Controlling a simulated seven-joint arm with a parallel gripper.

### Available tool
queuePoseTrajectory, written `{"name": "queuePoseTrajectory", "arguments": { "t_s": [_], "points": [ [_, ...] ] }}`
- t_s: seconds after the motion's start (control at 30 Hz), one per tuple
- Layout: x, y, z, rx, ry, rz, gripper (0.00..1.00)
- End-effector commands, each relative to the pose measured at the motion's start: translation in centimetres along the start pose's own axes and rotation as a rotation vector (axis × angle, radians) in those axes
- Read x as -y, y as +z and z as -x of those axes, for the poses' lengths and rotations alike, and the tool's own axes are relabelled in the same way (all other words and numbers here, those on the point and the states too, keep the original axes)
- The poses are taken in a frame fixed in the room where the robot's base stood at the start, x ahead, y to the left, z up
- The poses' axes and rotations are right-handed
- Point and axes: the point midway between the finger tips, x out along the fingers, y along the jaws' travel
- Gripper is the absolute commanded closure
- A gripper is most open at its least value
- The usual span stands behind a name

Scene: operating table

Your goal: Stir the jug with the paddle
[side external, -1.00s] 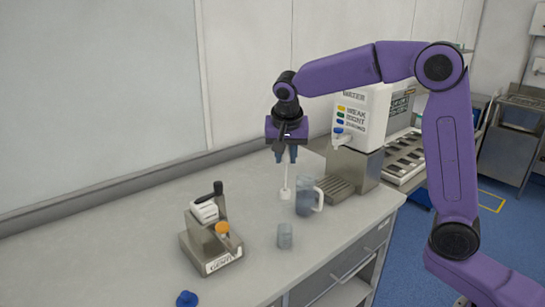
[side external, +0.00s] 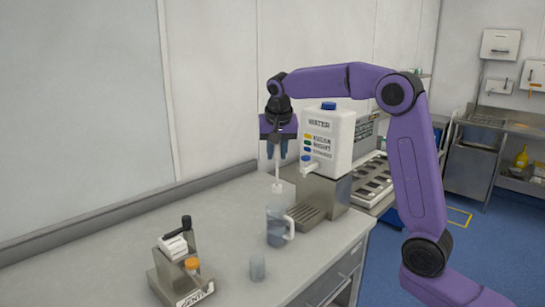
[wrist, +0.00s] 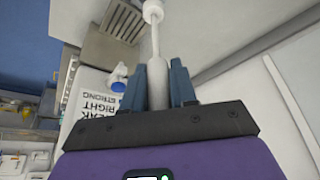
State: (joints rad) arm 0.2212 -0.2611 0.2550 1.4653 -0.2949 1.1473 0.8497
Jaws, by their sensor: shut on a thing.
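My gripper (side external: 277,153) is shut on the white paddle (side external: 277,178), which hangs nearly upright with its head down. The wrist view also shows the paddle's handle (wrist: 157,85) between the two blue fingers, its head at the top of the picture. The clear bluish jug (side external: 275,228) with a pale handle stands on the counter in front of the dispenser's drip tray. In the side view the paddle's head appears just above the jug's rim, apart from it. Whether it is exactly over the opening I cannot tell. I cannot make out the jug in the wrist view.
A white water dispenser (side external: 329,140) on a metal stand with a slotted drip tray (side external: 305,214) is right behind the jug. A metal holder (side external: 183,270) with a black handle is at front left. The counter's left part is clear.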

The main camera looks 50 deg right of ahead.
Motion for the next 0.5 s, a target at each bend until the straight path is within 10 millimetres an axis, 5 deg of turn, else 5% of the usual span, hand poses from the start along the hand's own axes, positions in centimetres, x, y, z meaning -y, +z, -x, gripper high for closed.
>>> {"name": "queuePoseTrajectory", "arguments": {
  "t_s": [0.5],
  "points": [
    [0.0,1.4,-3.2,0.001,0.002,0.002,1.0]
  ]
}}
